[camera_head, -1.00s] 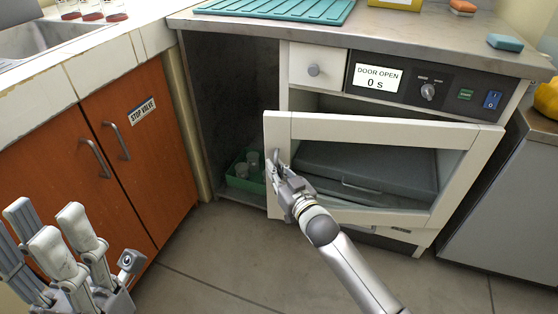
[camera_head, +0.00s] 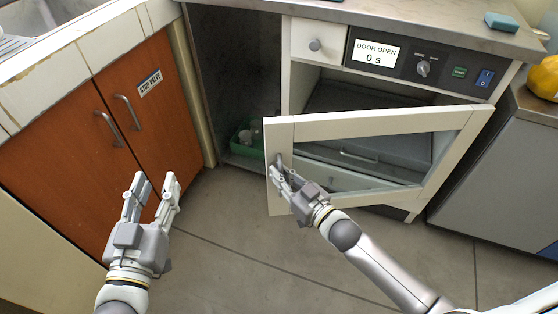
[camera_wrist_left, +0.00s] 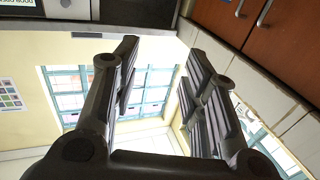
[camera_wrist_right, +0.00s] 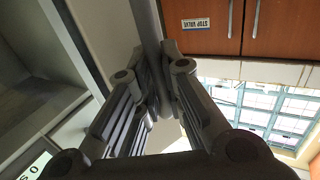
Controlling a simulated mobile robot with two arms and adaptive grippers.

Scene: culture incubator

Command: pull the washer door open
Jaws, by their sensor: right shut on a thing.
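The washer door (camera_head: 372,123) is a white frame with a clear window, hinged at its right side and standing partly open. Its left edge is swung out from the washer body. My right gripper (camera_head: 278,172) is shut on the handle at the door's left edge; the handle is mostly hidden by the fingers. In the right wrist view the fingers (camera_wrist_right: 160,75) close around a grey upright bar. My left gripper (camera_head: 155,185) is open and empty in front of the orange cabinet. It also shows open in the left wrist view (camera_wrist_left: 157,65).
The washer panel display (camera_head: 375,52) reads "DOOR OPEN 0 s". A green crate (camera_head: 240,150) with cups sits in the dark recess left of the washer. Orange cabinet doors (camera_head: 75,150) stand at the left. The floor (camera_head: 240,235) between my arms is clear.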

